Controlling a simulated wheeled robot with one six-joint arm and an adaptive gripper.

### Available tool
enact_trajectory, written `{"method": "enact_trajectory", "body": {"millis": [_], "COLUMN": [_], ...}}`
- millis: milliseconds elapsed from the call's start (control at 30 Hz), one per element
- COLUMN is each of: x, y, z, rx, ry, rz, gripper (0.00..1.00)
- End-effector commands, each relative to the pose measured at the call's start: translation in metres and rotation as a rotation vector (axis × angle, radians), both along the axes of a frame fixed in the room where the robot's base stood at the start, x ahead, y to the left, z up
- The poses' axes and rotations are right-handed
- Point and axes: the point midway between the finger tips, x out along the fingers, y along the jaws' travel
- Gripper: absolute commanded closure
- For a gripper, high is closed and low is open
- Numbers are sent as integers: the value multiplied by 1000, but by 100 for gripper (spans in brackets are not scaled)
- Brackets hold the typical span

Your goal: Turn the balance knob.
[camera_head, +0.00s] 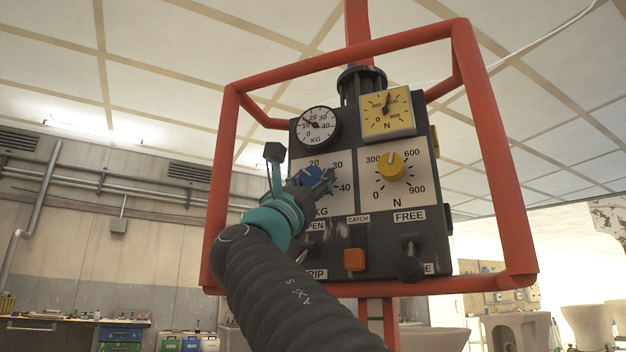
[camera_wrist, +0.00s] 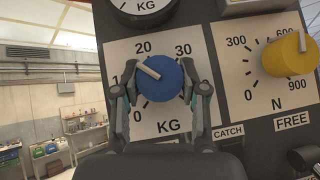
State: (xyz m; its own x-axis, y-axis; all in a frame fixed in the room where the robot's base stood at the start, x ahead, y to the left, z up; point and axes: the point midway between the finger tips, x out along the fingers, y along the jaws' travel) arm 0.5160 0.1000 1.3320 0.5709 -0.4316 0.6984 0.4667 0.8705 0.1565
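The blue knob (camera_wrist: 160,80) sits on a white KG scale plate (camera_wrist: 118,50) on the dark control box (camera_head: 340,245). In the wrist view its white mark points to the upper left, between 10 and 20. My gripper (camera_wrist: 159,66) has one finger on each side of this knob, close to its rim. I cannot tell whether the fingers touch it. In the head view my gripper (camera_head: 301,172) partly hides the blue knob (camera_head: 312,174) and its scale.
A red tube frame (camera_head: 215,190) surrounds the box. Above the knobs are a round KG gauge (camera_head: 318,127) and a yellow N gauge (camera_head: 387,113). Below are an orange button (camera_head: 354,260) and a black lever (camera_head: 410,265). Workbenches stand far behind.

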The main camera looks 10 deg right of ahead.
Motion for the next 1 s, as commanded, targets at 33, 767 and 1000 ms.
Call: {"method": "enact_trajectory", "body": {"millis": [33,767,1000], "x": [0,2,1], "y": [0,3,2], "z": [0,4,4], "rx": [0,250,377], "ry": [0,-133,-200], "rz": [0,0,1], "gripper": [89,92,92]}}
